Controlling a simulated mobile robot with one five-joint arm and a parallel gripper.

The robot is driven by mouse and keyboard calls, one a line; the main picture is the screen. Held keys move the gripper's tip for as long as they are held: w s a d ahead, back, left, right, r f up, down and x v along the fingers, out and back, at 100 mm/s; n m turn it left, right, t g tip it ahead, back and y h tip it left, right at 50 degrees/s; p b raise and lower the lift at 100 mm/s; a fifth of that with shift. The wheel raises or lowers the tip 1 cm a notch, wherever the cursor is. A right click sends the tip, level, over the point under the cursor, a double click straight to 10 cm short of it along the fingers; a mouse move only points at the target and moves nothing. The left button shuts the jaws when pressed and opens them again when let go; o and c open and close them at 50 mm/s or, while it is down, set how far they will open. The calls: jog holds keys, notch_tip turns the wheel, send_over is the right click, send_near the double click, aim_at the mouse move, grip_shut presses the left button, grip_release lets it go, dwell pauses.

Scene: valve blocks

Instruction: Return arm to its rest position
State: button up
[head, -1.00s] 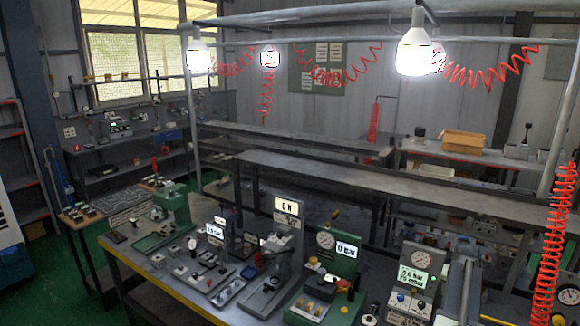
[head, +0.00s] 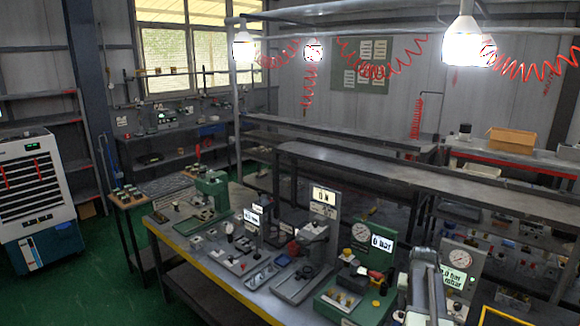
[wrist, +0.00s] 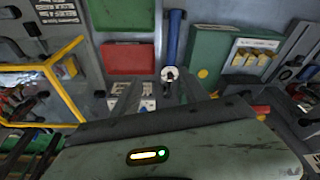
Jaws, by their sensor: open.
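In the wrist view my gripper (wrist: 160,92) points over the bench, with its two grey fingers apart and nothing visible between them. A blue tube with a white end (wrist: 169,73) lies beyond the fingertips, between a red panel (wrist: 128,59) and a green block (wrist: 220,58). I cannot tell how far the fingers are from these. In the head view my arm (head: 428,285) rises at the lower right, in front of the gauge stations. My gripper cannot be made out there.
A workbench with a yellow edge (head: 200,266) carries several valve and gauge stations, including a green gauge block (head: 357,270). A white and blue cabinet (head: 37,185) stands at the left.

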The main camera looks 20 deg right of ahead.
jog(key=s+a+f+n+b, duration=0.1)
jog(key=a+f+n+b, duration=0.1)
jog(key=a, duration=1.2)
jog(key=s+a+f+n+g+y+b, duration=0.1)
jog(key=a+f+n+b, duration=0.1)
jog(key=a, duration=1.2)
jog(key=s+a+f+n+g+b, duration=0.1)
jog(key=a+f+n+b, duration=0.1)
jog(key=a, duration=1.2)
notch_tip(320, 180, down, 2)
jog(key=shift+s+f+n+y, duration=0.1)
jog(key=shift+s+n+y, duration=0.25)
jog(key=shift+n, duration=0.55)
